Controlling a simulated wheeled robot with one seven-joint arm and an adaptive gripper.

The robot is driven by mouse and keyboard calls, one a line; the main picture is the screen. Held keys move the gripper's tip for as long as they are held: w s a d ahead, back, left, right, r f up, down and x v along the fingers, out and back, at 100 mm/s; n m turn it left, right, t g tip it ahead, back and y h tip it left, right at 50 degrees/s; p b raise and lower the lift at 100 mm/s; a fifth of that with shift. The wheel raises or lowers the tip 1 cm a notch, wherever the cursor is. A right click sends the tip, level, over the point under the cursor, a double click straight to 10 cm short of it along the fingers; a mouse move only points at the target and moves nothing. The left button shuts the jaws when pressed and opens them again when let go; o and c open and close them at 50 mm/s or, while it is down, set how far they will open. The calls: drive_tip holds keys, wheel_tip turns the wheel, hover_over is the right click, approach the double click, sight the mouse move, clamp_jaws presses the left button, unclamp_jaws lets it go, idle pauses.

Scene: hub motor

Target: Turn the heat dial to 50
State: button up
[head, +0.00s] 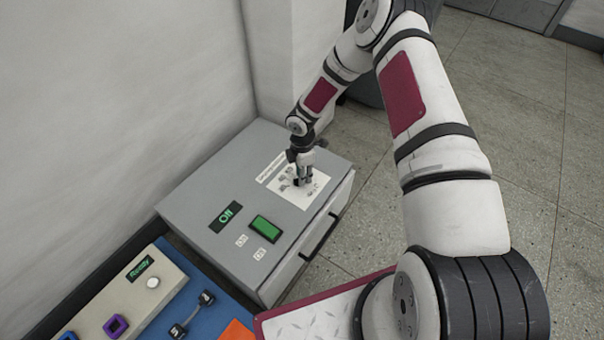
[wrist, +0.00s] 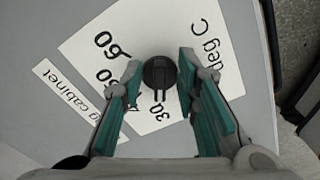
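The heat dial (wrist: 160,72) is a round black knob on a white label (wrist: 150,30) printed with numbers and "deg C". Its ridge points down in the wrist view, towards the printed 30. Other numbers, among them 60, stand to its left, partly covered by a finger. My gripper (wrist: 160,66) is open, with one finger on each side of the knob and a narrow gap showing at each side. In the head view my gripper (head: 304,180) points down over the label on the grey cabinet (head: 185,205), and hides the dial.
The cabinet top also has a green ON display (head: 225,216) and a green button (head: 265,228). A front handle (head: 320,240) sticks out at its right. A panel with a Ready display (head: 140,268) and a blue mat (head: 215,315) lie nearer. A wall stands at left.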

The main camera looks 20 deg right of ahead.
clamp_jaws()
drive_tip(key=shift+m, duration=0.3)
drive_tip(key=m, duration=0.6)
drive_tip(key=shift+s, duration=0.35)
drive_tip(key=m, duration=0.4)
drive_tip(key=shift+s+a+m, duration=0.1)
drive_tip(key=shift+a+m, duration=0.1)
drive_tip(key=shift+m, duration=0.2)
drive_tip(key=m, duration=0.4)
drive_tip(key=shift+s+a+b, duration=0.1)
drive_tip(key=shift+a+b, duration=0.05)
drive_tip(key=shift+b, duration=0.15)
drive_tip(key=shift+m, duration=0.3)
drive_tip(key=shift+o, duration=1.1)
unclamp_jaws()
